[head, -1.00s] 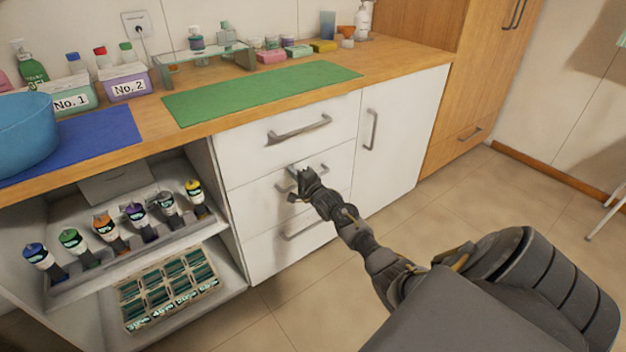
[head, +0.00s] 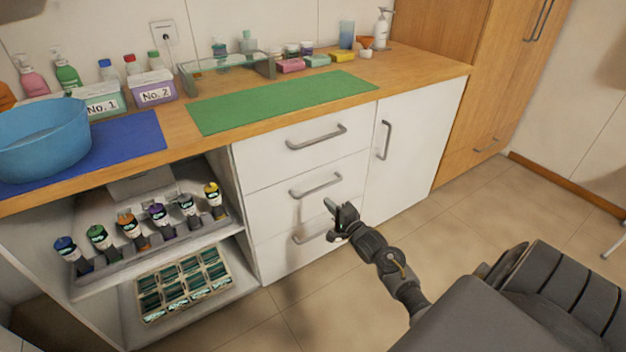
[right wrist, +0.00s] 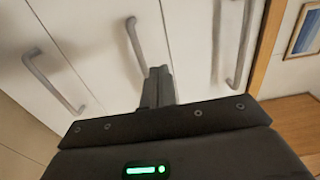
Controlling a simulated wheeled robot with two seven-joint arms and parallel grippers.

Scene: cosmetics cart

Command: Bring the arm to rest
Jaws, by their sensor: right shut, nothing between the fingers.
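My right arm reaches in from the lower right of the head view. Its gripper (head: 337,212) is shut and empty, in front of the white drawers, near the lowest drawer handle (head: 320,230). In the right wrist view the fingers (right wrist: 158,85) are together, with drawer fronts and handles beyond them. I cannot tell the exact gap to the drawer front. All three drawers and the cupboard door (head: 412,140) look closed. My left gripper is not in view.
The wooden counter (head: 425,75) holds a green mat (head: 285,100), a blue mat (head: 135,138), a blue bowl (head: 40,140) and several bottles. Open shelves at left hold a bottle rack (head: 150,250) and a divided box (head: 185,287).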

